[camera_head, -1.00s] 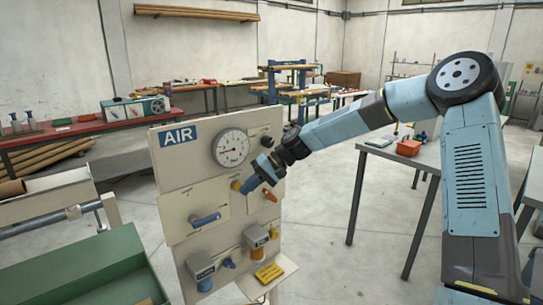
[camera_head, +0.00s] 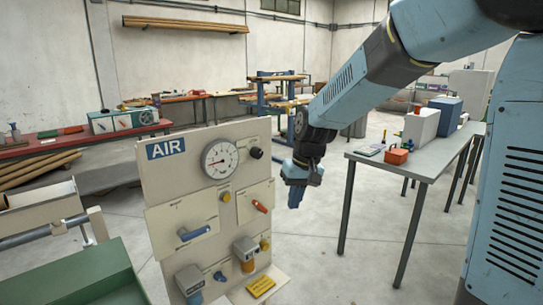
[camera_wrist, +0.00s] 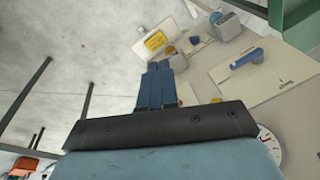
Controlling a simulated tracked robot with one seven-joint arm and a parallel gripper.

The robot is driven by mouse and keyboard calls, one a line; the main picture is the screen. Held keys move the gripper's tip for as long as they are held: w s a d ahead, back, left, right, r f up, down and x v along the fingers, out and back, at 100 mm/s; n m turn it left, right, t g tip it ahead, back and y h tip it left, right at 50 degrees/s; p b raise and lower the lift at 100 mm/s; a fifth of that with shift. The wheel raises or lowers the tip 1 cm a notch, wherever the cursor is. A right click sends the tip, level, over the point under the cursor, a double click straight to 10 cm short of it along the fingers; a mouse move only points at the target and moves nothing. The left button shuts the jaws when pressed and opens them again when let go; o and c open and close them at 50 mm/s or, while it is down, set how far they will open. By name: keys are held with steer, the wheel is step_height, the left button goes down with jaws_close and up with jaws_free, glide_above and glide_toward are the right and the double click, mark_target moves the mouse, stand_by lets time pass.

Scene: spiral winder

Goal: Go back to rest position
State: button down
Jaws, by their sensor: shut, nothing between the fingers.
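My gripper (camera_head: 296,196) hangs pointing down in the head view, to the right of the AIR panel (camera_head: 152,190) and apart from it. Its blue fingers (camera_wrist: 157,88) are together in the wrist view, with nothing between them. The panel carries a round gauge (camera_head: 220,159), a blue lever (camera_head: 195,232), a red-orange lever (camera_head: 259,206) and a yellow knob (camera_head: 226,196).
A grey table (camera_head: 425,170) with an orange box (camera_head: 396,156) stands at the right, behind my gripper. A green surface (camera_head: 90,275) lies at the lower left. Floor between panel and table is clear.

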steer(key=s+d+r+m+t, duration=0.1)
steer(key=s+d+r, duration=0.2)
steer(key=s+d, duration=0.2)
steer(key=s+d+r+m+t+h, duration=0.1)
steer(key=s+d+r+t, duration=0.1)
steer(key=s+d, duration=0.4)
steer(key=s+d+r+m+t+h, duration=0.1)
steer(key=s+d+r, duration=0.3)
steer(key=s, duration=0.5)
steer(key=shift+s+d+r+t, duration=0.3)
steer(key=shift+s+d+r, duration=0.1)
steer(key=shift+d, duration=0.8)
